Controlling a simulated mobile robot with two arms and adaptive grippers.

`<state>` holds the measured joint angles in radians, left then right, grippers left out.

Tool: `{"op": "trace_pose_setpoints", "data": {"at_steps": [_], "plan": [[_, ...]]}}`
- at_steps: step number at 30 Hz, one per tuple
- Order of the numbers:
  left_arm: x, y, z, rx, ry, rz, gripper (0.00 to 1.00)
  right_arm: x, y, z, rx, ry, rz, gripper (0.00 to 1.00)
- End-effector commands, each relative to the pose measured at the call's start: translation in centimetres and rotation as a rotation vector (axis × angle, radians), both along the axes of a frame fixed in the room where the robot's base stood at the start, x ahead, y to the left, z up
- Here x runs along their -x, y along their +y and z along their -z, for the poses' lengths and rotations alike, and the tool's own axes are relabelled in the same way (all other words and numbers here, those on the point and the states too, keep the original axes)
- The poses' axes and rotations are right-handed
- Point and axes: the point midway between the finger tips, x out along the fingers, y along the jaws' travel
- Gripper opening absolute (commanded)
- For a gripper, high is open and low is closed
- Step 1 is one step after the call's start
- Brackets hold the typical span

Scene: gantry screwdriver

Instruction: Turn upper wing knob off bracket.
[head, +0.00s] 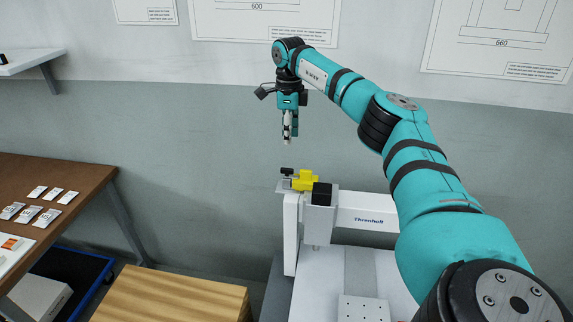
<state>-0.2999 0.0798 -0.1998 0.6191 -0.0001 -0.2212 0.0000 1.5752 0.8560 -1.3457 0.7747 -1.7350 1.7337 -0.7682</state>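My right gripper (287,139) hangs pointing down in the upper middle of the head view. It is in the air above the gantry, clear of it. Its fingers look close together from this side, and I cannot tell whether they are open or shut. Below it, on top of the white gantry's (291,232) left end, sits a yellow part (304,180), probably the bracket. A small black knob-like part (287,171) shows at its upper left; I cannot tell whether it is the upper wing knob. My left gripper is out of view.
A black block (322,194) stands just right of the yellow part. The gantry's beam (365,220) runs right behind my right arm. A brown table (70,170) with small packets is at the left, and a wooden box (170,298) stands below it. The wall lies behind.

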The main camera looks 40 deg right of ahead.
Motion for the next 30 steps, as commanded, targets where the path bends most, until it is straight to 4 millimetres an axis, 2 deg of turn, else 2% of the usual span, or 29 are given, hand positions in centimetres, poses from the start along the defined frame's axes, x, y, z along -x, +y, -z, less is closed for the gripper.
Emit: {"op": "trace_pose_setpoints", "data": {"at_steps": [1, 9, 15, 21, 29, 30], "plan": [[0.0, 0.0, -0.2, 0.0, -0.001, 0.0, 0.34, 0.1, 0.0, 1.2, 0.001, 0.004, -0.001, 0.33], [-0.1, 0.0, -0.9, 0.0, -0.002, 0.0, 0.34, 0.0, 0.1, 7.0, -0.002, 0.003, 0.0, 0.33], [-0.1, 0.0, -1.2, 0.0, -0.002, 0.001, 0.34, 0.0, 0.1, 10.1, -0.001, 0.001, -0.001, 0.33], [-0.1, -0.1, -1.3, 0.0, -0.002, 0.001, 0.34, 0.0, 0.1, 11.4, -0.001, -0.001, 0.0, 0.33], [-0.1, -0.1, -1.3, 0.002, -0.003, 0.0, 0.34, 0.0, 0.1, 11.5, -0.001, -0.002, 0.0, 0.33], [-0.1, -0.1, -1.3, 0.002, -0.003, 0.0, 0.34, 0.0, 0.1, 11.5, -0.001, -0.002, 0.0, 0.29]]}}
